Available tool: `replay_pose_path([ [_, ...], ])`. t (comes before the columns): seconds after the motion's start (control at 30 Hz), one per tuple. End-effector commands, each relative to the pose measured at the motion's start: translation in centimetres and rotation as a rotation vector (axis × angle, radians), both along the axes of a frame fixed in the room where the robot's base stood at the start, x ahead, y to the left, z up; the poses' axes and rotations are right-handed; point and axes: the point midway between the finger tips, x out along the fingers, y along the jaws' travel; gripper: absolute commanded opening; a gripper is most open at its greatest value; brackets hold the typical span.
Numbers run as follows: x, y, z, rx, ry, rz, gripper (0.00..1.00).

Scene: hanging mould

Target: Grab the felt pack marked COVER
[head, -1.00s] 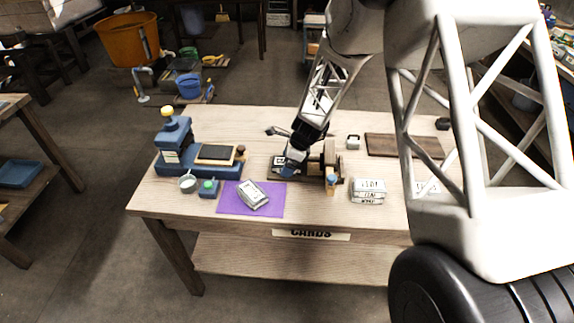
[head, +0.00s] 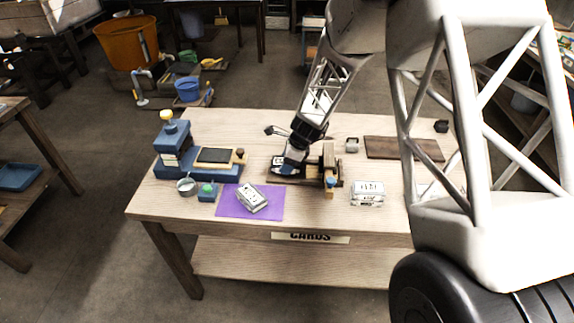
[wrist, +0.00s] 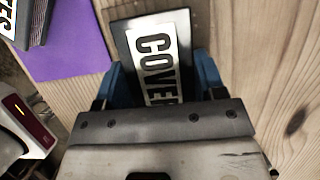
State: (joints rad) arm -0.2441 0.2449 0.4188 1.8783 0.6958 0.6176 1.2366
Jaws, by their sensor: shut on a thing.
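The dark felt pack (wrist: 121,40) with a white label reading COVER fills the space between the blue fingers in the wrist view. My gripper (wrist: 160,66) is shut on it, one finger at each side edge. In the head view my gripper (head: 284,166) is low over the middle of the table, and part of the pale label shows beside it. The fingers and wrist hide the near end of the pack. I cannot tell whether the pack is clear of the surface under it.
A purple mat (head: 226,207) with a stack of printed cards (head: 252,197) lies to the left. A wooden press-like block (head: 329,165) stands close on the right. Another white stack (head: 368,194) and a brown board (head: 385,148) are farther right. A blue machine (head: 172,150) stands left.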

Motion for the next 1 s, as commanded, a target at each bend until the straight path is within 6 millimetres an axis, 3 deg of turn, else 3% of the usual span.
replay_pose_path([
  [0.6, 0.0, 0.0, 8.4, 0.001, -0.001, 0.001, 0.37],
  [1.0, 0.0, 0.0, 9.2, 0.0, 0.0, 0.0, 0.37],
])
